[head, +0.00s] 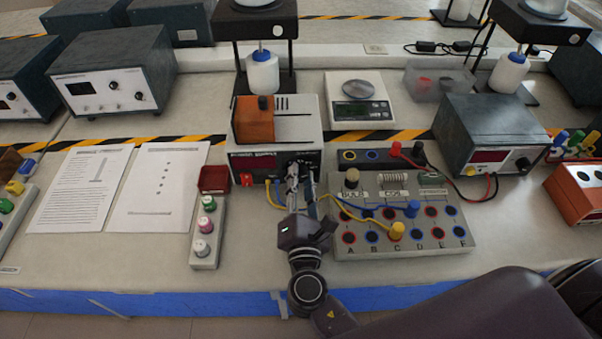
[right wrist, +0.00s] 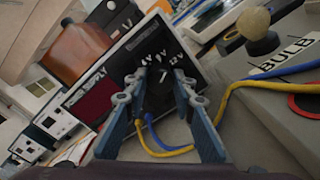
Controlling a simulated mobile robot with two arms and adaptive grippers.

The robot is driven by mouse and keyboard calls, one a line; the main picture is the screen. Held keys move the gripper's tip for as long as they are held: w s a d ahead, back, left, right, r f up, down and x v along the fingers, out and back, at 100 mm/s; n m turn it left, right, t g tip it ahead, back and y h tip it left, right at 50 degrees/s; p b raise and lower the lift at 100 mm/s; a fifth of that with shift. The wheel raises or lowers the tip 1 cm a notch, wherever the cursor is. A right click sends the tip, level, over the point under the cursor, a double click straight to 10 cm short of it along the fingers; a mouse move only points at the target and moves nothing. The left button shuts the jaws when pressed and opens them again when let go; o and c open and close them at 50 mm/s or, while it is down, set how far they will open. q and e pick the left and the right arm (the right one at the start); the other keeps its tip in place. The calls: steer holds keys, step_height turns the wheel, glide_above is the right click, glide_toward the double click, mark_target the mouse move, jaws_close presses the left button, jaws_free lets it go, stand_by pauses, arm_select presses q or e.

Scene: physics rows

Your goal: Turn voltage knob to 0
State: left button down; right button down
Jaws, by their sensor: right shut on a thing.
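The power supply (head: 276,160) is a white box with a black front panel at the middle of the bench in the head view. In the right wrist view its panel shows a dark red display (right wrist: 92,101) and a black voltage knob (right wrist: 160,92) with markings around it, including 12V. My right gripper (head: 302,178) reaches the right part of this panel. In the right wrist view its two blue fingers (right wrist: 163,92) stand on either side of the knob and are shut on it. The fingers partly hide the knob. My left gripper is not in view.
Yellow and blue cables (right wrist: 174,146) run below the knob. A grey circuit board (head: 400,240) with plugs stands to the right. A strip with several coloured knobs (head: 206,232) and paper sheets (head: 80,190) lie to the left. A scale (head: 358,108) is behind.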

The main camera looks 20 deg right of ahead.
steer(key=n+p, duration=0.3)
steer(key=shift+r+n, duration=0.3)
steer(key=n+p, duration=0.2)
steer(key=n, duration=0.1)
steer(key=shift+n+p, duration=0.35)
steer(key=shift+n, duration=0.05)
steer(key=n+p, duration=0.3)
steer(key=shift+w+n, duration=0.1)
steer(key=shift+n, duration=0.2)
steer(key=n+p, duration=0.2)
steer(key=n, duration=0.1)
steer(key=shift+n+p, duration=0.3)
steer(key=n+p, duration=0.2)
steer(key=n, duration=0.1)
steer(key=shift+n, duration=0.3)
steer(key=n+p, duration=0.2)
steer(key=n, duration=0.1)
steer(key=shift+n+p, duration=0.3)
steer(key=shift+p, duration=0.05)
steer(key=n+p, duration=0.2)
steer(key=n, duration=0.2)
steer(key=shift+f+n+p, duration=0.15)
steer(key=shift+n+p, duration=0.5)
steer(key=shift+n, duration=0.55)
